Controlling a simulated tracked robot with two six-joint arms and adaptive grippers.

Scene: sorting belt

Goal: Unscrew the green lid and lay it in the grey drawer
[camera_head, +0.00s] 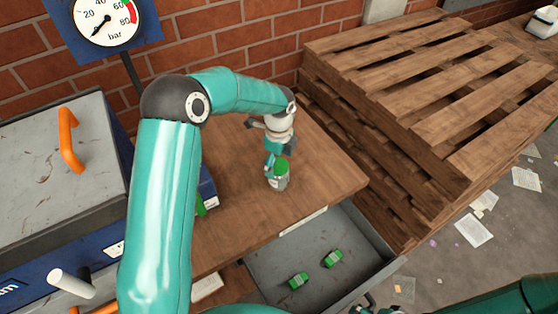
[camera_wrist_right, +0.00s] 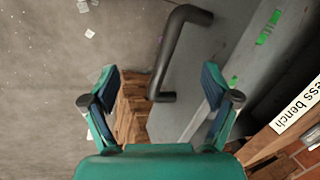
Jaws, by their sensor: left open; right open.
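A clear jar (camera_head: 277,184) with a green lid (camera_head: 281,166) stands upright on the wooden bench. My left gripper (camera_head: 273,158) is at the lid, pointing down, and is open; whether its fingers touch the lid cannot be told. The grey drawer (camera_head: 275,250) is pulled out below the bench, with two small green objects (camera_head: 299,280) (camera_head: 333,258) inside. In the right wrist view my right gripper (camera_wrist_right: 163,90) is open, with the drawer's dark tubular handle (camera_wrist_right: 176,45) ahead, between its fingers in the picture. The drawer also shows there (camera_wrist_right: 225,60).
A stack of wooden pallets (camera_head: 410,110) stands right of the bench (camera_head: 235,225). A grey-lidded blue box with an orange handle (camera_head: 70,140) is at the left. A pressure gauge (camera_head: 105,22) hangs before the brick wall. Papers (camera_head: 473,229) lie on the floor.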

